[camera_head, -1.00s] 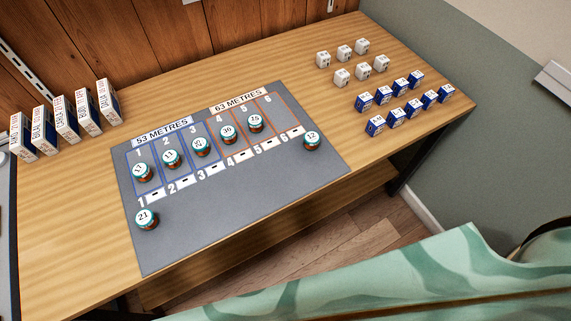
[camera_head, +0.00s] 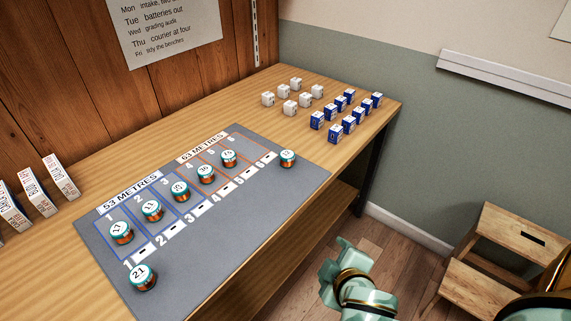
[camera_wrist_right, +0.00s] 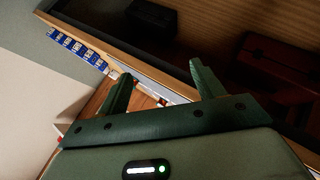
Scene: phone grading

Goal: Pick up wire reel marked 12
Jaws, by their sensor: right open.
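The wire reel marked 12 (camera_head: 288,158) is a small copper-coloured reel with a teal rim and white top. It stands upright on the grey mat (camera_head: 225,243), near its right end, beside column 6. Its number is hard to read now but was clear earlier. My right gripper (camera_head: 338,250) is in front of the bench, below and right of this reel and apart from it. In the right wrist view its two green fingers (camera_wrist_right: 160,82) are spread with nothing held between them. My left gripper is not in view.
Several other reels (camera_head: 206,174) stand in the numbered columns, and reel 21 (camera_head: 142,277) stands at the mat's near left. White cubes (camera_head: 290,108) and blue boxes (camera_head: 335,133) stand at the back right. A wooden step stool (camera_head: 490,265) is on the floor at right.

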